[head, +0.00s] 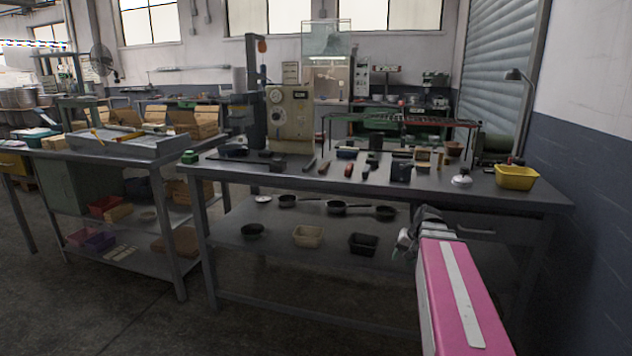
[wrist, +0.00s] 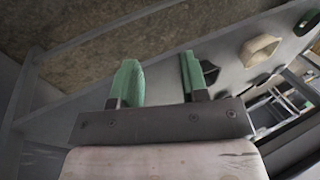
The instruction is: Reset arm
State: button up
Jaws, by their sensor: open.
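My gripper (head: 402,246) is in front of the workbench's right part in the head view, near the height of the lower shelf. In the wrist view, the two green fingers of my gripper (wrist: 160,78) stand apart with nothing between them. Several dark pans stand on the lower shelf, among them one at the back left (head: 287,201), one in the middle (head: 337,208) and one at the right (head: 385,212). My gripper is to the right of them and apart from them.
The lower shelf (head: 290,268) also holds a beige bin (head: 308,237), which shows in the wrist view (wrist: 259,49), and a black bin (head: 363,244). On the cluttered benchtop (head: 420,190) stands a yellow bin (head: 517,178). Bare floor lies in front.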

jog(key=s+a+f+n+g+h, duration=0.1)
jog(key=s+a+f, duration=0.4)
jog(key=f, duration=0.2)
jog(key=s+a+f+n+g+h, duration=0.1)
jog(key=s+a+f+n+h, duration=0.1)
jog(key=s+a+f, duration=0.3)
notch_tip(320, 180, down, 2)
jog(key=shift+a+h, duration=0.15)
jog(key=shift+h, duration=0.15)
